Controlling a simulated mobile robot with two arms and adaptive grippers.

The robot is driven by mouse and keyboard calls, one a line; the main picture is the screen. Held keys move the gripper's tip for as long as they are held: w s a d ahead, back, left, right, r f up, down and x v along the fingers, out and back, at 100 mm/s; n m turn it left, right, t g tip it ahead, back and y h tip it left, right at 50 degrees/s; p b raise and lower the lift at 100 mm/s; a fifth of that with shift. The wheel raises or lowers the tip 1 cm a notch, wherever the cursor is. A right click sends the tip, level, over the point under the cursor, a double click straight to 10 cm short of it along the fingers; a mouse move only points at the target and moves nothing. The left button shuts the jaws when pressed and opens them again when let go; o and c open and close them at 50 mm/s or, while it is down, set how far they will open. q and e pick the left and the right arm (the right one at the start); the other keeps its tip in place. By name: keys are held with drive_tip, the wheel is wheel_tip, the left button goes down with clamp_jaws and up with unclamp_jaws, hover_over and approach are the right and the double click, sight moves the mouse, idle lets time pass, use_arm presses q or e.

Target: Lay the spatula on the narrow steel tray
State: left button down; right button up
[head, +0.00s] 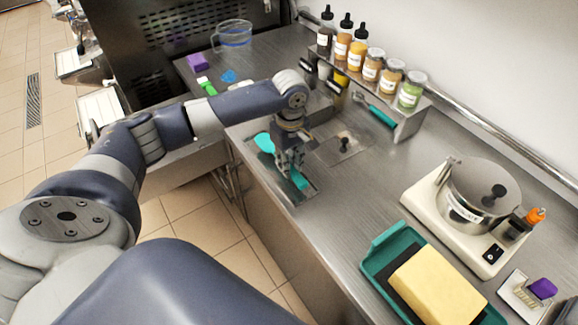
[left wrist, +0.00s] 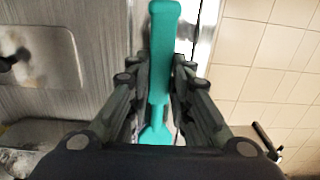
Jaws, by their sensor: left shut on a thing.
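The teal spatula (head: 265,143) is in my left gripper (head: 290,168), its broad end toward the back left and its other end toward the front right. In the left wrist view the teal spatula (left wrist: 163,45) runs lengthwise between the fingers of my left gripper (left wrist: 165,85), which are shut on it. The narrow steel tray (head: 309,193) lies along the counter's front edge, under the gripper and partly hidden by it. The spatula is low over this tray, roughly in line with it; I cannot tell whether it touches. My right gripper is not in view.
A flat steel plate with a dark knob (head: 343,145) lies just right of the gripper. Behind it stands a rack of bottles and jars (head: 372,68). A teal tray (head: 378,249) with a yellow block and a white machine with a steel pot (head: 480,195) stand to the right.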

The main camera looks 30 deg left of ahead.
use_arm(q)
drive_tip(key=shift+f, duration=1.3)
drive_tip(key=shift+p, duration=0.3)
drive_tip(key=c, duration=1.4)
unclamp_jaws()
drive_tip(key=shift+c, duration=0.2)
drive_tip(key=shift+r, duration=0.55)
wheel_tip(320, 180, up, 10)
drive_tip(key=shift+d+f+b, duration=0.1)
drive_tip(key=shift+f+b, duration=0.15)
drive_tip(key=shift+b, duration=1)
drive_tip(key=shift+s+r, duration=0.1)
drive_tip(key=shift+r, duration=0.65)
